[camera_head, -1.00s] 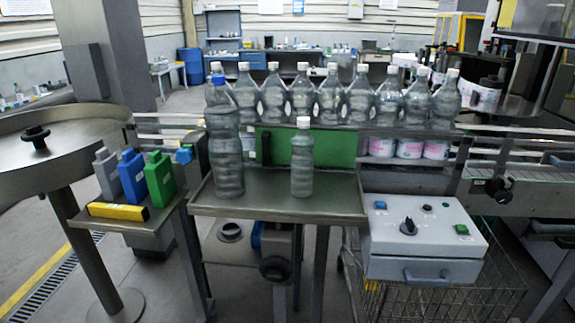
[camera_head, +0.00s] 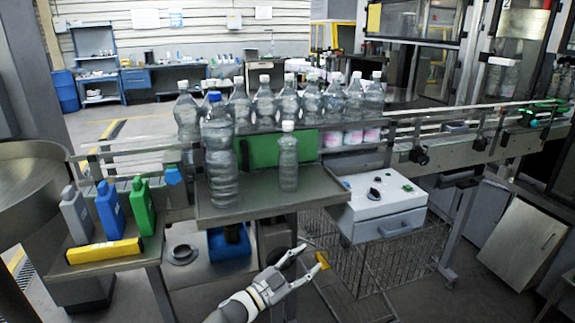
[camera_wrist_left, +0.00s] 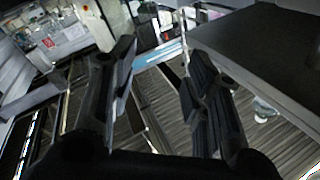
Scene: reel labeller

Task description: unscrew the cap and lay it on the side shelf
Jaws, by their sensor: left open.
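A tall clear bottle with a blue cap (camera_head: 214,97) stands upright on the metal work table (camera_head: 262,202). A smaller clear bottle with a white cap (camera_head: 288,126) stands to its right on the same table. Both caps sit on their bottles. The side shelf (camera_head: 152,241) at the left holds grey, blue and green containers and a yellow box. My left gripper (camera_head: 311,258) is open and empty, low in front of the table and below its top. In the wrist view its fingers (camera_wrist_left: 163,55) are apart over the floor. My right gripper is out of view.
A row of clear white-capped bottles (camera_head: 264,103) stands behind the table, past a green panel (camera_head: 262,151). A grey control box (camera_head: 378,207) with knobs is at the right, above a wire cart (camera_head: 350,262). The table's front half is clear.

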